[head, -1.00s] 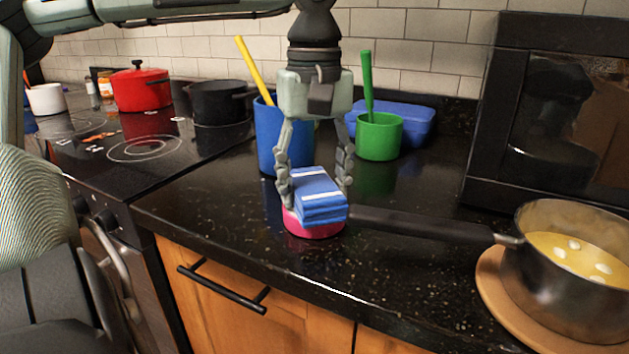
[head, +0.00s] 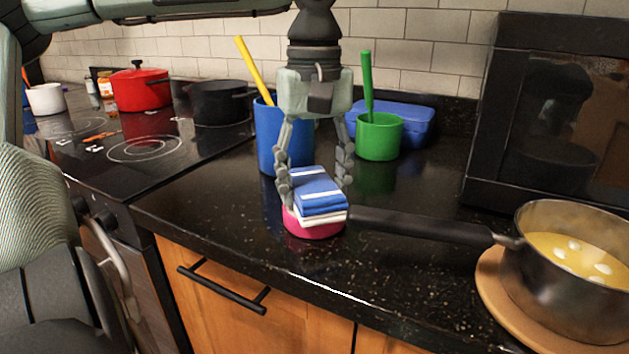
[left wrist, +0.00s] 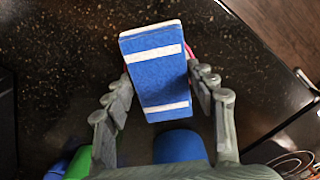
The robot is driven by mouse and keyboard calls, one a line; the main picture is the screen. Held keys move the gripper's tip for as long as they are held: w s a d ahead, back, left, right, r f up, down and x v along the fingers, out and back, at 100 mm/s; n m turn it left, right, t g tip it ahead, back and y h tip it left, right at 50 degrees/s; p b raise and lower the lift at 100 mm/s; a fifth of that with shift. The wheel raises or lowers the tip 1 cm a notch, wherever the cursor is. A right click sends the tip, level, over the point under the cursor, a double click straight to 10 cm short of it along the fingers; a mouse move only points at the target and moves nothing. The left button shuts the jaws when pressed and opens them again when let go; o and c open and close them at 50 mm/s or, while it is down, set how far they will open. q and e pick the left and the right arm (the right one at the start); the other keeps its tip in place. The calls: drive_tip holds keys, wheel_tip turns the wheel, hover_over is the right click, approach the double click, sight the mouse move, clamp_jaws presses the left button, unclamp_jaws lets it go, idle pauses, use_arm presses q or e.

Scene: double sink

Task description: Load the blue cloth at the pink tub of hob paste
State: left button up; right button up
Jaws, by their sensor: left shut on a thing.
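The folded blue cloth (head: 320,192) with white stripes lies on top of the round pink tub of hob paste (head: 313,230) near the counter's front edge. A white layer shows along the cloth's lower edge; I cannot tell if it is cloth or paste. My left gripper (head: 314,188) points down and is shut on the cloth, one finger at each side. The left wrist view shows the cloth (left wrist: 157,75) lengthwise between the fingers (left wrist: 163,88), with a sliver of pink tub (left wrist: 189,50) behind it. The cloth hides the tub's top. My right gripper is not in view.
A dark pan (head: 570,270) of yellow food sits on a round board at the right, its handle reaching close to the tub. Behind stand a blue cup (head: 267,145), a green cup (head: 379,137) and a blue box (head: 415,120). A hob with pots is at left.

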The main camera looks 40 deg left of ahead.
sight(315, 183)
use_arm(q)
drive_tip(key=shift+r, duration=3.35)
